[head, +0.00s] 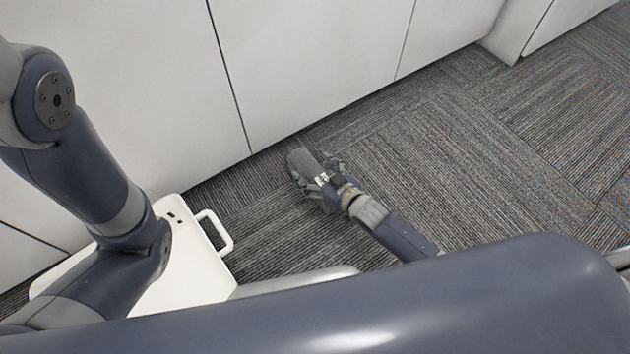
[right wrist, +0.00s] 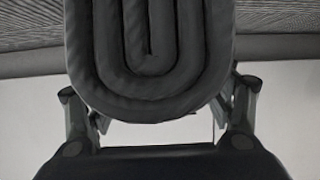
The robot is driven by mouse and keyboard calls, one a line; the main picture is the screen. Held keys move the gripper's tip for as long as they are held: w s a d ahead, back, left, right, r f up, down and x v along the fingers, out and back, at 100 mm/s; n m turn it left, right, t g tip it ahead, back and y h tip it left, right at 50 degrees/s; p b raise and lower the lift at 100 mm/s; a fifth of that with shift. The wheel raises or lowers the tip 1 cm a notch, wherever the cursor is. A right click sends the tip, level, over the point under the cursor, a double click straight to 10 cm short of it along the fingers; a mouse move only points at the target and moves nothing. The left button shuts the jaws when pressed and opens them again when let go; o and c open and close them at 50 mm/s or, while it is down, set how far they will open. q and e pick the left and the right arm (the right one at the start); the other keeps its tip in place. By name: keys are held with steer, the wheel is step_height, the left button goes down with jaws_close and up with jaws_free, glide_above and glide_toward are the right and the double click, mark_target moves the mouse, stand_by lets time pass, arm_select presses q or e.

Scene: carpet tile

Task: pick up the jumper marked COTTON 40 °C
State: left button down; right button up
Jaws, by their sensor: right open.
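A dark grey rolled jumper (head: 300,160) lies on the carpet near the white cabinet fronts. A small white patch with dark marks shows by it, too small to read in the head view. My right gripper (head: 318,180) is at the jumper, with its fingers open on either side of it. In the right wrist view the jumper (right wrist: 150,60) shows its coiled end and fills the space between the open fingers (right wrist: 155,115). I cannot tell whether the fingers touch it. My left arm comes in from the left, but its gripper is out of view.
White cabinet fronts (head: 310,60) stand close behind the jumper, with a narrow strip of carpet between. Bare carpet (head: 480,150) lies free to the right.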

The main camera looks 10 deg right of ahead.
steer(key=c, duration=1.4)
steer(key=shift+r, duration=0.1)
